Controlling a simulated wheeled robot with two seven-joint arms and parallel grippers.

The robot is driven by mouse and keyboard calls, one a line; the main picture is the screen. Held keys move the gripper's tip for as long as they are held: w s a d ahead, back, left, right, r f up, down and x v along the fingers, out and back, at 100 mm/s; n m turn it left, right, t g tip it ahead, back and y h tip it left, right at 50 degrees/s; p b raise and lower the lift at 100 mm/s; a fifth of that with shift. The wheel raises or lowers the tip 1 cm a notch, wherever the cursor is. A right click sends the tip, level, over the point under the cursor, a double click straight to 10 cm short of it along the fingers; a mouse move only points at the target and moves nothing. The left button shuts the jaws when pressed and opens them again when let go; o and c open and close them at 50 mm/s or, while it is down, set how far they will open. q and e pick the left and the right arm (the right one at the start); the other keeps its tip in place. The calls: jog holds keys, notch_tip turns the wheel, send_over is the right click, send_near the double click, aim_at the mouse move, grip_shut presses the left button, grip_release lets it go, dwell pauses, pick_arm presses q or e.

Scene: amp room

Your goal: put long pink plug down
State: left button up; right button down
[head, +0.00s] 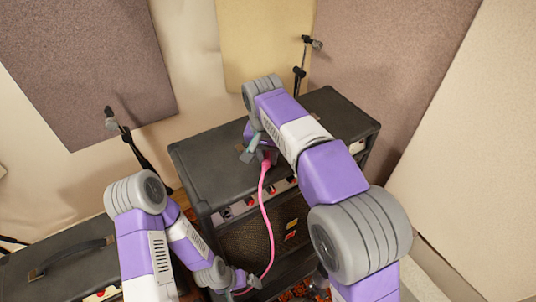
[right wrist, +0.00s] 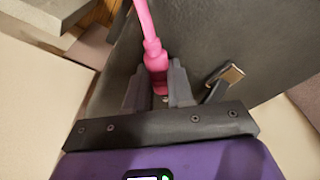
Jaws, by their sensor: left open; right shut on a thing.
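The long pink plug (head: 267,160) is at the end of a pink cable, over the front part of the top of the tall black amp (head: 205,160). My right gripper (head: 257,157) is shut on the plug; the right wrist view shows the plug (right wrist: 156,67) between the two grey fingers (right wrist: 160,88). I cannot tell whether the plug touches the amp top. The pink cable (head: 268,225) hangs down the amp's front. My left gripper (head: 240,284) is open, low in front of the amp, close to the cable's lower end; its fingertips are partly unclear.
A second black amp with a handle (head: 60,262) stands at the lower left. Microphone stands rise at the left (head: 130,140) and behind the tall amp (head: 299,75). Red jacks (head: 272,190) show on the amp's front panel. The amp top is bare left of my right gripper.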

aim_at(266, 161)
jog(key=shift+f, duration=0.1)
jog(key=shift+s+f+b, duration=0.2)
jog(key=shift+f+b, duration=0.15)
jog(key=shift+f, duration=0.2)
jog(key=c, duration=1.3)
grip_release()
jog(key=o, duration=0.3)
jog(key=shift+a+f, duration=0.15)
jog(key=r+p, duration=0.1)
jog(key=r, duration=0.3)
jog(key=s+r+p, duration=0.1)
jog(key=r, duration=0.4)
jog(key=r+p, duration=0.1)
jog(key=r, duration=0.3)
jog(key=shift+s+a+r+p, duration=0.1)
jog(key=shift+s+r+p, duration=0.05)
jog(key=shift+r+p, duration=0.15)
